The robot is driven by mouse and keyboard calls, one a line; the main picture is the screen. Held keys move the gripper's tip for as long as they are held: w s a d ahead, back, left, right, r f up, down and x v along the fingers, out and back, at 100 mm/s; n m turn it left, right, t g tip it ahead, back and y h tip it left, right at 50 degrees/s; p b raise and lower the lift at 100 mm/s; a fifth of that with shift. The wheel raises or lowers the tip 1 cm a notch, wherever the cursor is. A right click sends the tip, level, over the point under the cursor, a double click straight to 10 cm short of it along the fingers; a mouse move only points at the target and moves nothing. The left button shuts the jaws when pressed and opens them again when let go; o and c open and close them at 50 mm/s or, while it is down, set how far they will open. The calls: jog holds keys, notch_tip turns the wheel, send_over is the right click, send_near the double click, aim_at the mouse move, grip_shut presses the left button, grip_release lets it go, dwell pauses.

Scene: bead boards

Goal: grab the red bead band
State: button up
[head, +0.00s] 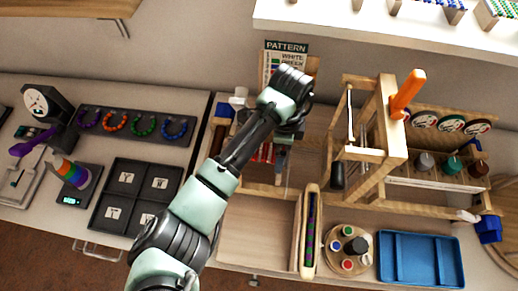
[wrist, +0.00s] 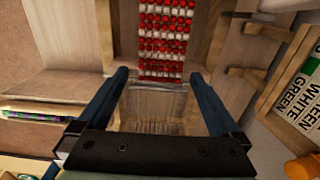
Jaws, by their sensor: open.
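The red bead band (wrist: 165,38), with red and white rows, lies on a wooden frame (wrist: 210,30) in the wrist view. Its near end lies just beyond and between the fingertips of my gripper (wrist: 158,76). My gripper is open, with nothing between its fingers. In the head view my gripper (head: 281,155) is over the wooden frame, and only a small red part of the band (head: 264,153) shows beside it. My arm hides much of the frame there.
A pattern card (head: 286,47) stands behind the frame. A wooden stand with an orange handle (head: 407,93) rises at right. A narrow wooden holder with a dark beaded strip (head: 310,230) and a blue tray (head: 420,260) lie in front. A black tray (head: 135,195) is at left.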

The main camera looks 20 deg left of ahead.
jog(key=c, duration=1.2)
jog(key=shift+c, duration=0.2)
